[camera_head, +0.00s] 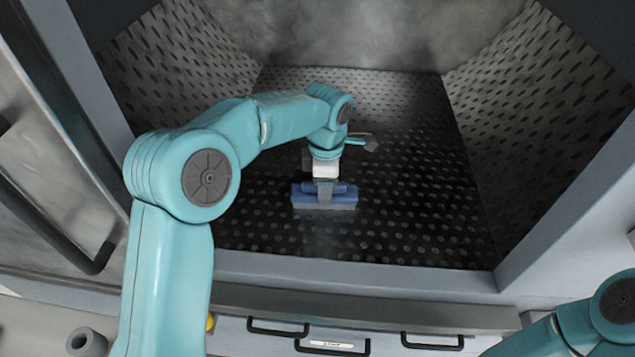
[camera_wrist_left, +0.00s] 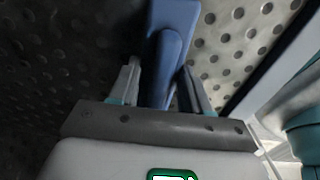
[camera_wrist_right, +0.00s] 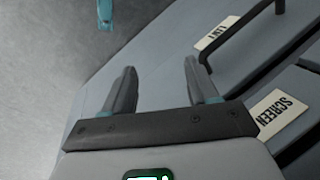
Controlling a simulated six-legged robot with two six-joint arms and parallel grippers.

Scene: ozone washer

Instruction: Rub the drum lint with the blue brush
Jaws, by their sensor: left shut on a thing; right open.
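The blue brush (camera_head: 342,197) is inside the drum, low over the dark perforated floor. My left gripper (camera_head: 325,190) reaches in from the left and is shut on the brush's handle; the brush also shows between the fingers in the left wrist view (camera_wrist_left: 172,45). I cannot tell whether the bristles touch the floor. Grey, hazy patches that may be lint show on the drum's back wall (camera_head: 345,30) and floor. My right gripper (camera_wrist_right: 160,90) is open and empty outside the drum, near labelled drawer fronts; the head view shows only part of its arm.
The drum (camera_head: 535,90) has perforated side walls and a grey front sill (camera_head: 350,275). Below are drawers with black handles (camera_head: 432,342); labels read LINT (camera_wrist_right: 216,33) and SCREEN (camera_wrist_right: 279,115). A door with a dark handle (camera_head: 75,245) stands at left. The drum floor's right side is clear.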

